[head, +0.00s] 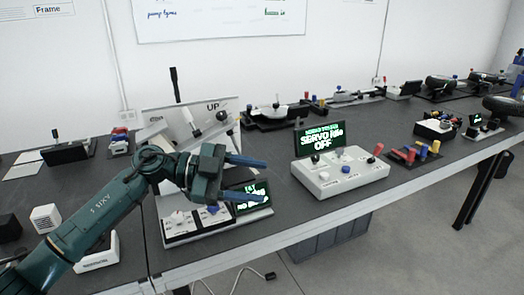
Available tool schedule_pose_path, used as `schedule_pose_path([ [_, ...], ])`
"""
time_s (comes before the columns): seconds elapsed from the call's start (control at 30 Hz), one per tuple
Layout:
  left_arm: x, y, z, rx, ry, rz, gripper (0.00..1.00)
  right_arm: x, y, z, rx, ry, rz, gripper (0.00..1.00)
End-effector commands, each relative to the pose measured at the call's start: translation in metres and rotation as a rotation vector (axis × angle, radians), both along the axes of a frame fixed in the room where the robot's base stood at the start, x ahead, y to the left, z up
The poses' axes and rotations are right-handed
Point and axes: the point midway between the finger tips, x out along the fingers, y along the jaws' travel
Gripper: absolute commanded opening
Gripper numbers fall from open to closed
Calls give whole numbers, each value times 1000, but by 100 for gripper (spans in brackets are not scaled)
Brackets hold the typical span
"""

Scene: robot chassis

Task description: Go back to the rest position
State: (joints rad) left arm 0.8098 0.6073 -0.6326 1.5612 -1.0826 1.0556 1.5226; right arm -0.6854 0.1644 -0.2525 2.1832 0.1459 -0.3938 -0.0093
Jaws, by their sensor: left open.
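My left arm comes in from the lower left in the head view. Its gripper (248,179) is open and empty, with its two blue fingers apart and pointing right. It is above the table, in front of a control panel (182,226) with a small green-lettered screen (253,196), and it hides part of them. I cannot tell whether it touches the panel. My right gripper is not in view.
The dark table (262,228) runs right with several devices. Coloured pieces (412,153) lie past the box.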

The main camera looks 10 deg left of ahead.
Motion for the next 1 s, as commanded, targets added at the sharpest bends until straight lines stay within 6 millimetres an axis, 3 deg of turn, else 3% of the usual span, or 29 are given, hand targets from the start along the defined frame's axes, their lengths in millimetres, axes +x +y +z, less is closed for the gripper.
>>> schedule_pose_path([
  [0.2, -24, -28, -14, -383, 0, 150, 54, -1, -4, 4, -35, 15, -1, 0],
  [0.33, -31, -20, -35, -561, 47, 396, 54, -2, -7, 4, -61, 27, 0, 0],
  [0.43, -38, -4, -66, -615, 120, 624, 54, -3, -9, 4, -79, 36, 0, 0],
  [0.57, -62, 23, -124, -564, 264, 925, 54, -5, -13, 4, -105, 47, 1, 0],
  [0.7, -113, 48, -193, -391, 464, 1181, 54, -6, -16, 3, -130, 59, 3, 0],
  [0.8, -157, 59, -233, -246, 599, 1283, 54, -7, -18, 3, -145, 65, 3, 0],
  [0.9, -192, 64, -257, -136, 695, 1326, 54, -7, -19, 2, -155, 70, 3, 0],
  [1.0, -213, 65, -269, -71, 749, 1340, 54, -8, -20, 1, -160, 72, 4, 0],
])
